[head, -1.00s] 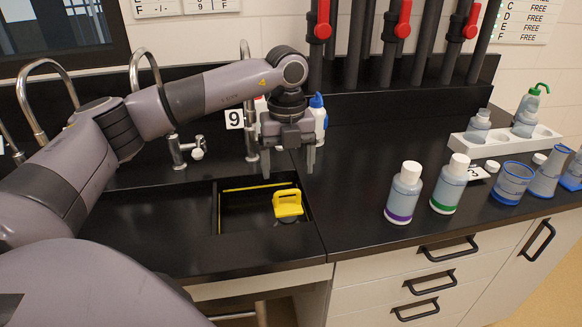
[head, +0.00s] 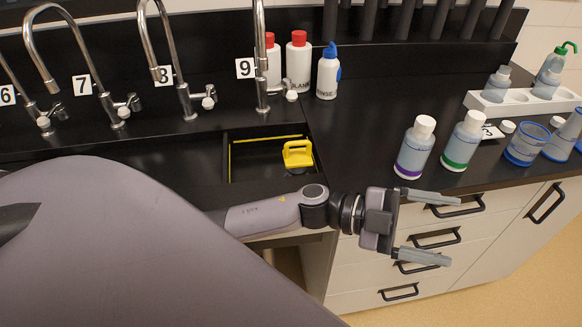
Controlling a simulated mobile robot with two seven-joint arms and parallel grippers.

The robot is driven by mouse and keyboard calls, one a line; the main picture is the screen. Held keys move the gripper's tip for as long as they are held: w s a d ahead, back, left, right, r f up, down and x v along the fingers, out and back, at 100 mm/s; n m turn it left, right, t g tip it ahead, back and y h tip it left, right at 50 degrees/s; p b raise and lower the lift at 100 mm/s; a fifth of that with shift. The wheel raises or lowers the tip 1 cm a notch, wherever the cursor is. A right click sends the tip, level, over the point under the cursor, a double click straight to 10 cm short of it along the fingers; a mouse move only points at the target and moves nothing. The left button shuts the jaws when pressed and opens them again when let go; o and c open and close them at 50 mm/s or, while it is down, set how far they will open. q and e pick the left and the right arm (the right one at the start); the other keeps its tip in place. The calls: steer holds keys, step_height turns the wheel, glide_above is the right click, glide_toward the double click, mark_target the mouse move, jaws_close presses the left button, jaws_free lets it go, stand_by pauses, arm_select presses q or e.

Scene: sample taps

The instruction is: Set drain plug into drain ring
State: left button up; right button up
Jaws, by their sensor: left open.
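The yellow-handled drain plug (head: 298,155) is inside the black sink basin (head: 241,170), close to its right wall. Its handle points up, and a dark base shows faintly beneath it. I cannot make out the drain ring, nor tell whether the plug is seated in it. My left gripper (head: 440,228) is open and empty. It is in front of the drawers, right of the sink and well apart from the plug, with its fingers pointing right. My right gripper is not in view.
Numbered taps, including tap 9 (head: 261,60), stand behind the sink. A blue-capped bottle (head: 328,72) is behind the basin's right corner. Purple-banded (head: 415,148) and green-banded (head: 464,141) bottles stand near the counter's front edge. The counter between is clear.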

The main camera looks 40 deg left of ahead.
arm_select(q)
steer(key=s+a+f+n+t+y, duration=0.35)
steer(key=a+f+n+y, duration=0.4)
steer(key=f+n, duration=0.25)
steer(key=s+a+f+n+t+y, duration=0.2)
steer(key=a+f+n+t+y, duration=0.35)
steer(key=f+n+y, duration=0.35)
steer(key=s+a+f+n+g, duration=0.2)
steer(key=s+a+f+g, duration=0.1)
steer(key=s+f, duration=0.4)
steer(key=shift+s+a+n+g+y, duration=0.3)
steer(key=shift+g+y, duration=0.15)
steer(key=shift+g, duration=0.15)
